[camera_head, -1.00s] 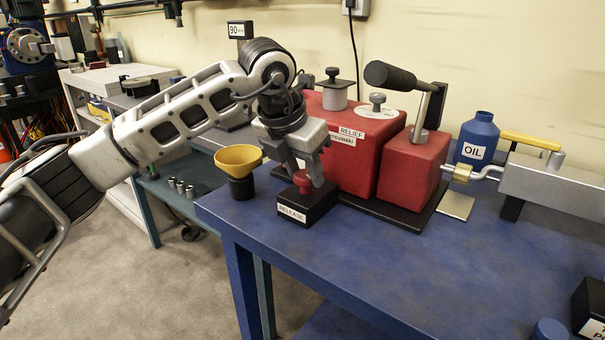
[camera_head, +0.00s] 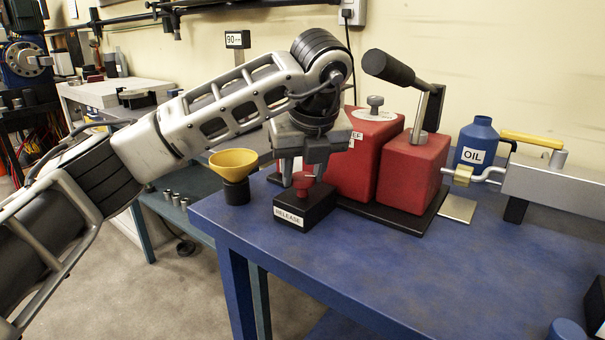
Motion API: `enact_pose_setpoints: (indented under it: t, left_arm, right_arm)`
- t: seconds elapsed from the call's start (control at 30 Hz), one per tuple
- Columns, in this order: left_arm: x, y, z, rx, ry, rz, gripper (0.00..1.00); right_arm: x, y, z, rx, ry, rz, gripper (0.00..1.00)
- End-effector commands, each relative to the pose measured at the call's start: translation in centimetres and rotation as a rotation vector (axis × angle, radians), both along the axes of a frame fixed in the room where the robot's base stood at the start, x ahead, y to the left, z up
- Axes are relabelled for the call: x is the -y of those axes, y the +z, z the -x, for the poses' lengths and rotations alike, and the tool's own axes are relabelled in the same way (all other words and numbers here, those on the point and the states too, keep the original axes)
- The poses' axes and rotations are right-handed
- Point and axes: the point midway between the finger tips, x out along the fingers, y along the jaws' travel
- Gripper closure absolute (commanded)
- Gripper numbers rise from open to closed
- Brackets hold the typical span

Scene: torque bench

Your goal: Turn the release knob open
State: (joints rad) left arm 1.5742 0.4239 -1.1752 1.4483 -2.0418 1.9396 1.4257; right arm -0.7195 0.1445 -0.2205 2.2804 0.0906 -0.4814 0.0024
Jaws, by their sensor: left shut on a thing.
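The red release knob (camera_head: 304,184) stands on a black block with a white RELEASE label (camera_head: 289,217), near the left front corner of the blue bench. My left gripper (camera_head: 304,182) comes down from above, its fingers on either side of the knob and shut on it. The fingers and wrist hide part of the knob. My right gripper does not show.
A red pump unit (camera_head: 412,168) with a black-handled lever (camera_head: 390,68) stands just right of the block. A yellow funnel (camera_head: 233,164) is close on the left.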

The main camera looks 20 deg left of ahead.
Motion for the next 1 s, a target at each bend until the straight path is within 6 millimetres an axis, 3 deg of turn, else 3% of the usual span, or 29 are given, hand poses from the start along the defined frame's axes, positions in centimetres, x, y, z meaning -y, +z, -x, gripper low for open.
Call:
enact_pose_setpoints:
  t: [0.6, 1.0]
  left_arm:
    - [0.2, 0.5, -0.3, 0.003, 0.556, 0.0, 0.85]
    - [0.2, 0.2, -0.4, 0.004, 0.749, 0.002, 0.85]
  right_arm:
    - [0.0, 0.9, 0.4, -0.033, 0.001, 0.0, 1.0]
    - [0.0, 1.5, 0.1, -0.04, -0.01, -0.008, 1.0]
